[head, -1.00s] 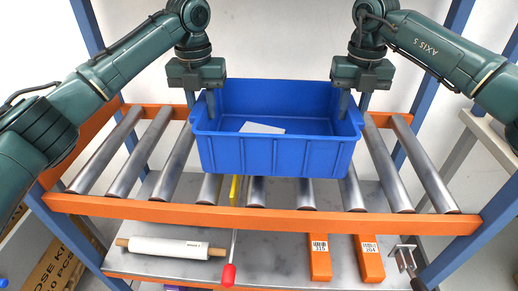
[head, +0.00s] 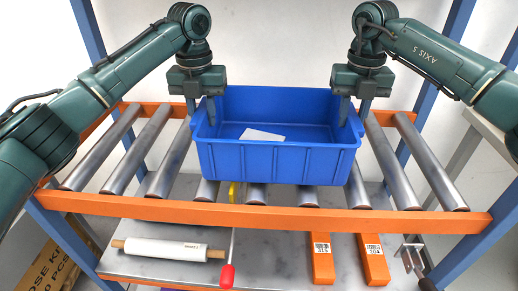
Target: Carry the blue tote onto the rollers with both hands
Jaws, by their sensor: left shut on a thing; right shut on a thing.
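The blue tote (head: 278,163) is over the middle of the metal rollers (head: 383,160), with a white card (head: 262,135) lying inside it. My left gripper (head: 211,108) is shut on the tote's left rim. My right gripper (head: 345,110) is shut on its right rim. The tote looks about level. It hides the middle rollers' upper parts, and I cannot tell whether its base touches them.
An orange rail (head: 270,218) runs along the front of the rollers. Below, a shelf (head: 275,255) holds a white roll (head: 165,249), a red-handled tool (head: 227,275) and two orange bars (head: 372,258). Bare rollers lie on both sides of the tote.

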